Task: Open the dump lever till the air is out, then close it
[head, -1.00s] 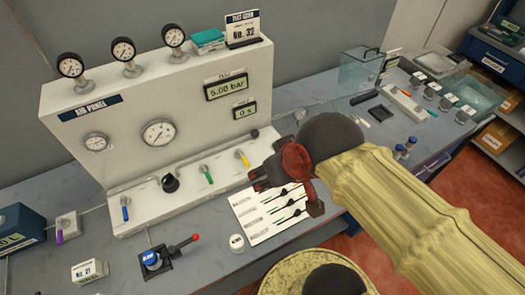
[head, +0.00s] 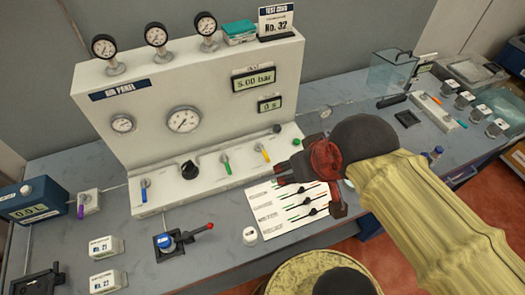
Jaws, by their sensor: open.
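The white air panel (head: 105,170) stands at the back of the bench. Along its foot are a blue-handled lever (head: 145,190), a green-handled lever (head: 226,163) and a yellow-handled lever (head: 264,151). A red-tipped lever (head: 193,233) beside a blue cap sits on a dark base on the bench in front. I cannot read which lever is labelled dump. The large dial (head: 184,119) has a needle too small to read. The upper display (head: 254,79) reads about 5.00 bar, the lower one (head: 270,104) 0 s. My gripper (head: 308,190) is open and empty, above the printed sheet, right of the levers.
The printed sheet (head: 265,208) lies under my gripper. A blue box with a display (head: 35,200) is at left. A clear tank (head: 392,72) stands at right.

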